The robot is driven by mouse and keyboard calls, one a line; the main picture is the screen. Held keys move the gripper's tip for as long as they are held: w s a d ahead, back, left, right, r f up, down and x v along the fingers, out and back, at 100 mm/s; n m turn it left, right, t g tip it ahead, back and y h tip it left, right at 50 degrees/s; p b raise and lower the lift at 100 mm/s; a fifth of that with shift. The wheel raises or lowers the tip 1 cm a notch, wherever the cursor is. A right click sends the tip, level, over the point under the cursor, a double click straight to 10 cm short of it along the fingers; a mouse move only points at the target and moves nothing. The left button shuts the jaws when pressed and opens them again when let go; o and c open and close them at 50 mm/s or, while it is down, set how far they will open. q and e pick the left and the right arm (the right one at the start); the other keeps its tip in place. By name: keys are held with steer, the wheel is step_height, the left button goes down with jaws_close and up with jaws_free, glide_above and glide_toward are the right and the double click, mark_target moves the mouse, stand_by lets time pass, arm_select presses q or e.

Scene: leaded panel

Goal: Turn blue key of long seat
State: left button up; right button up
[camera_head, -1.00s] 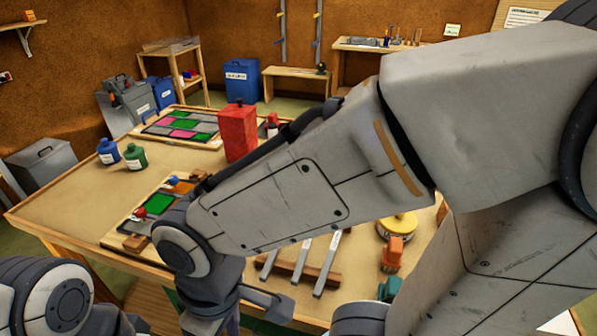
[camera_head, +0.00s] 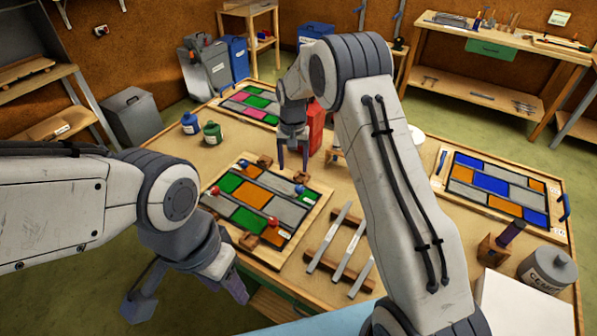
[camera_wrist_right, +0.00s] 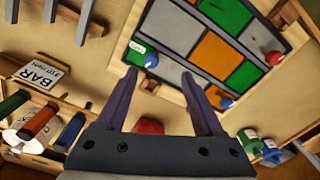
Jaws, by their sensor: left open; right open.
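The leaded panel (camera_head: 262,205) of green, orange and grey panes lies in a wooden frame on the table. A blue key (camera_head: 300,190) sits near its right edge, beside a white label in the right wrist view (camera_wrist_right: 151,60). Another blue key (camera_wrist_right: 227,103) shows in that view. Red keys (camera_head: 214,190) (camera_head: 273,222) sit at the left and front. I cannot tell which blue key belongs to the long seat. My right gripper (camera_head: 293,165) points down, open and empty, above the panel's far right side, apart from the keys. My left gripper (camera_head: 190,298) is open and empty at the table's front left.
Wooden blocks (camera_head: 264,160) stand around the panel. A red box (camera_head: 316,128) is close behind my right gripper. Metal bars (camera_head: 330,238) lie to the right of the panel. Blue (camera_head: 190,123) and green (camera_head: 211,133) bottles stand at left. A blue and orange panel (camera_head: 495,185) lies right.

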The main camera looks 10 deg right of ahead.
mark_target(299, 187)
steer(key=shift+m, duration=0.4)
steer(key=f+p, duration=0.1)
steer(key=f, duration=0.2)
steer(key=w+d+f+p, duration=0.1)
steer(key=f, duration=0.3)
steer(key=d+f+p, duration=0.1)
steer(key=f+p, duration=0.1)
steer(key=f, duration=0.1)
steer(key=shift+w+d+f, duration=0.15)
steer(key=shift+w, duration=0.1)
steer(key=shift+f, duration=0.8)
arm_select(q)
step_height(299, 187, up, 5)
steer(key=shift+r, duration=0.1)
arm_select(e)
jaws_close()
